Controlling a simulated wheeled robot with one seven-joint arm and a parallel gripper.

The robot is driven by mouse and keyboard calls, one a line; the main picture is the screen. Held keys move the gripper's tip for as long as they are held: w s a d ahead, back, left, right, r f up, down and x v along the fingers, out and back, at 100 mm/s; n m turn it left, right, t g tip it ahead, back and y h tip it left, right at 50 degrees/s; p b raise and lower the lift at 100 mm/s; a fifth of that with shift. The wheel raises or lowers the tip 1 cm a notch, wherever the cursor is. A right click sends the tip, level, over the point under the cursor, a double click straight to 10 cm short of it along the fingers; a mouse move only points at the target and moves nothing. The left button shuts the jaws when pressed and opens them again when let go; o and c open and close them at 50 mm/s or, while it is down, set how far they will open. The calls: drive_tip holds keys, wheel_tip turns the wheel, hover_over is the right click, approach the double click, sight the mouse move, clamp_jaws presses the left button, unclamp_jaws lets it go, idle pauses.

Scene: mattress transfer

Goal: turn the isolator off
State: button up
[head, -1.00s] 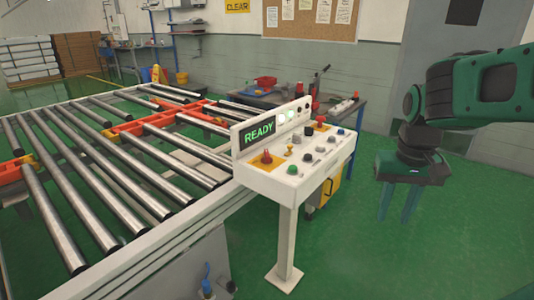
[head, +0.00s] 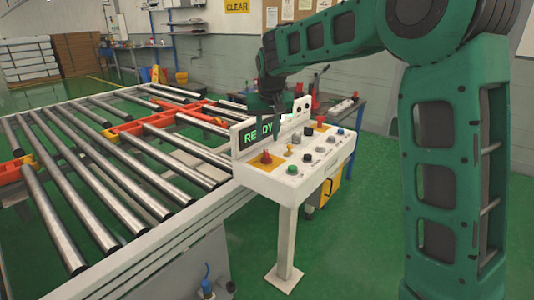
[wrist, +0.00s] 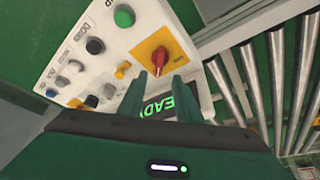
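The likely isolator is a red rotary handle (head: 266,158) on a yellow plate, at the near left of the white control panel (head: 285,183). In the wrist view the red handle (wrist: 160,57) stands just beyond my fingertips, apart from them as far as I can see. My gripper (wrist: 160,82) points down at the panel, its two fingers apart with nothing between them. In the head view my gripper (head: 266,135) is over the panel's upright display and partly hides the READY text. The handle's exact angle is hard to read.
A second red control (head: 320,126) on yellow sits at the panel's far right. A green button (head: 292,169), a yellow knob (head: 289,150) and several other knobs lie close by. The roller conveyor (head: 130,190) borders the panel on the left. Green floor is open in front.

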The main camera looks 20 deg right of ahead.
sight(267, 153)
drive_tip(key=x, duration=0.9)
drive_tip(key=shift+d, duration=0.1)
clamp_jaws()
